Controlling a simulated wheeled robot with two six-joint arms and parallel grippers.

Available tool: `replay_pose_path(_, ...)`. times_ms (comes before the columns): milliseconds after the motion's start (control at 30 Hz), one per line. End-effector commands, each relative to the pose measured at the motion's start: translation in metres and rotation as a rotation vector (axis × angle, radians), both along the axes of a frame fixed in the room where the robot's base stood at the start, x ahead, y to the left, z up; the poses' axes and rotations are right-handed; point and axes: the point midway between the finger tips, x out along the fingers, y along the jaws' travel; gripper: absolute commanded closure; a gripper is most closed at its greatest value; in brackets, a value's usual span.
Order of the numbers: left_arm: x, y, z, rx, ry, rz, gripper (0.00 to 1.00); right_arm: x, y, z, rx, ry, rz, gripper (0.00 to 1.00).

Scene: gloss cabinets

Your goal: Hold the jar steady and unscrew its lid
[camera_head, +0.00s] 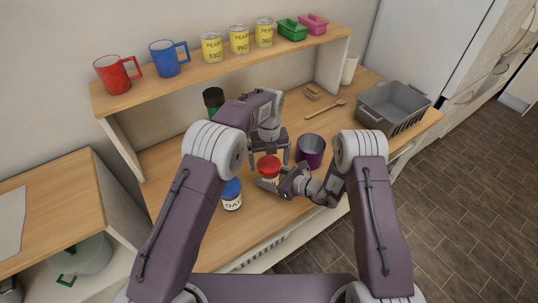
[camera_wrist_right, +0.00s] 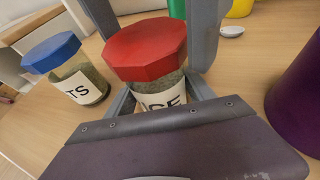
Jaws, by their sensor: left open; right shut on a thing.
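A jar with a red lid (camera_head: 268,163) stands on the wooden counter, upright. In the right wrist view the red lid (camera_wrist_right: 146,48) sits on the clear jar (camera_wrist_right: 160,92), whose label is partly hidden. My right gripper (camera_head: 272,184) is shut on the jar's body, its fingers on either side below the lid. My left gripper (camera_head: 268,158) is open above and around the red lid, pointing down. In the right wrist view its grey fingers (camera_wrist_right: 205,30) show beside and behind the lid; whether they touch it I cannot tell.
A blue-lidded jar (camera_head: 232,194) stands close at the left. A purple pot (camera_head: 310,150) stands at the right. The shelf (camera_head: 220,70) holds mugs, cans and small tubs.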

Motion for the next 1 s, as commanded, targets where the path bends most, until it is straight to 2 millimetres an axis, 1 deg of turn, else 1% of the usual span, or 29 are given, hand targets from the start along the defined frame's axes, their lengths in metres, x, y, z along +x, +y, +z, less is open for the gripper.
replay_pose_path(200,0.0001,0.0,-0.0005,0.0,0.0,0.0,0.08,0.0003,0.0001,0.0006,0.001,-0.001,0.0,1.0)
replay_pose_path(267,0.0001,0.0,-0.0005,0.0,0.0,0.0,0.24,0.0003,0.0001,0.0006,0.001,-0.001,0.0,1.0)
replay_pose_path(300,0.0001,0.0,-0.0004,0.0,0.0,0.0,0.35,0.0003,0.0001,0.0006,0.001,-0.001,0.0,1.0)
replay_pose_path(367,0.0001,0.0,-0.0004,0.0,0.0,0.0,0.52,0.0003,0.0001,0.0006,0.001,-0.001,0.0,1.0)
replay_pose_path(400,0.0001,0.0,-0.0003,0.0,0.0,0.0,0.63,0.0003,0.0001,0.0006,0.001,-0.001,0.0,1.0)
replay_pose_path(433,0.0001,0.0,-0.0003,0.0,0.0,0.0,0.72,0.0003,0.0001,0.0006,0.001,-0.001,0.0,1.0)
replay_pose_path(467,0.0001,0.0,-0.0003,0.0,0.0,0.0,0.75,0.0003,0.0001,0.0006,0.001,-0.001,0.0,1.0)
replay_pose_path(567,0.0001,0.0,-0.0002,0.0,0.0,0.04,0.75,0.0003,0.0001,0.0006,0.001,-0.001,0.0,1.0)
replay_pose_path(667,0.0001,0.0,0.0,0.0,-0.001,0.221,0.75,0.0003,0.0001,0.0006,0.001,-0.001,0.0,1.0)
replay_pose_path(767,0.0001,-0.0001,0.0003,0.001,-0.001,0.529,0.75,0.0003,0.0001,0.0006,0.001,-0.001,0.0,1.0)
replay_pose_path(800,0.0001,-0.0001,0.0004,0.001,-0.001,0.663,0.75,0.0004,0.0,0.0006,0.001,-0.001,0.0,1.0)
replay_pose_path(967,0.0002,-0.0003,0.0008,0.001,-0.001,1.194,0.75,0.0004,0.0,0.0005,0.001,-0.001,0.0,1.0)
replay_pose_path(1000,0.0002,-0.0003,0.0009,0.0,-0.001,1.327,0.75,0.0003,0.0,0.0005,0.001,-0.001,0.0,1.0)
